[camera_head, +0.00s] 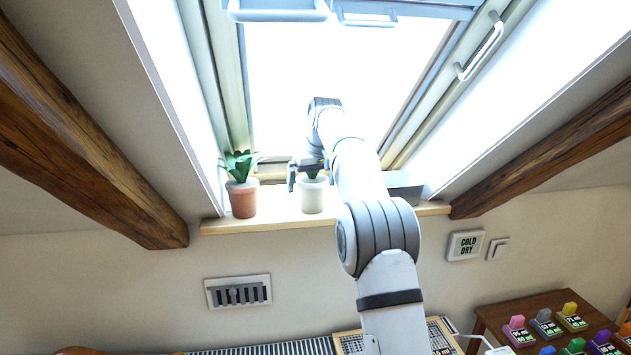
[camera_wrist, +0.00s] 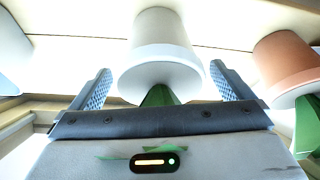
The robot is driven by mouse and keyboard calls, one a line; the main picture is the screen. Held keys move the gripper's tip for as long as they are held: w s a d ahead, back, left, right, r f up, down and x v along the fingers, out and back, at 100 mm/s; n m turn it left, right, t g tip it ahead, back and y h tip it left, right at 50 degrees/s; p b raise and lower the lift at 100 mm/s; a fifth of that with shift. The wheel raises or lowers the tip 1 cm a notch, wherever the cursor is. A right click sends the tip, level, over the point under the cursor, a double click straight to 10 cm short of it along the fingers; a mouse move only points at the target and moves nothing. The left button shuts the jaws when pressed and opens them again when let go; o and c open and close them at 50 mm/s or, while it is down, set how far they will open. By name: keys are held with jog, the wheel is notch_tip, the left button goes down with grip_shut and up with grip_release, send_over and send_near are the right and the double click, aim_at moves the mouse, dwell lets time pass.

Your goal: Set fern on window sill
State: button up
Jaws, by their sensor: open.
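A white pot (camera_head: 313,196) with a green plant stands upright on the wooden window sill (camera_head: 275,221), near its middle. I cannot tell for sure whether this plant is the fern. My gripper (camera_head: 308,170) is at the top of this pot, and my arm hides part of the plant. In the wrist view, which looks upside down, my gripper (camera_wrist: 160,78) is open, with one finger on each side of the white pot (camera_wrist: 161,45) and visible gaps between. The plant's leaves (camera_wrist: 158,96) are mostly hidden behind the gripper body.
A terracotta pot (camera_head: 243,199) with a broad-leaved green plant stands on the sill to the left; it also shows in the wrist view (camera_wrist: 287,62). A grey box (camera_head: 404,188) sits at the sill's right. A wooden table (camera_head: 497,318) with several coloured items stands lower right.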

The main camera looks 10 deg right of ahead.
jog(key=shift+r, duration=0.1)
jog(key=shift+s+b+v, duration=0.15)
jog(key=shift+b+v, duration=0.15)
jog(key=shift+v, duration=0.45)
jog(key=shift+s+b+v, duration=0.15)
jog(key=shift+b+v, duration=0.1)
jog(key=shift+v, duration=0.45)
jog(key=s+d+b, duration=0.2)
jog(key=s+b, duration=0.4)
jog(key=s, duration=0.5)
jog(key=shift+d+b, duration=0.3)
jog(key=shift+d, duration=0.05)
jog(key=shift+s, duration=0.15)
jog(key=s+f, duration=0.7)
jog(key=s, duration=0.4)
jog(key=s+a+f+m, duration=0.1)
jog(key=s+f, duration=0.7)
jog(key=s, duration=0.4)
jog(key=s+a+f+m+h, duration=0.1)
jog(key=s+f, duration=0.7)
jog(key=s, duration=0.4)
jog(key=shift+s+g, duration=0.25)
jog(key=shift+g, duration=0.05)
jog(key=shift+f, duration=0.1)
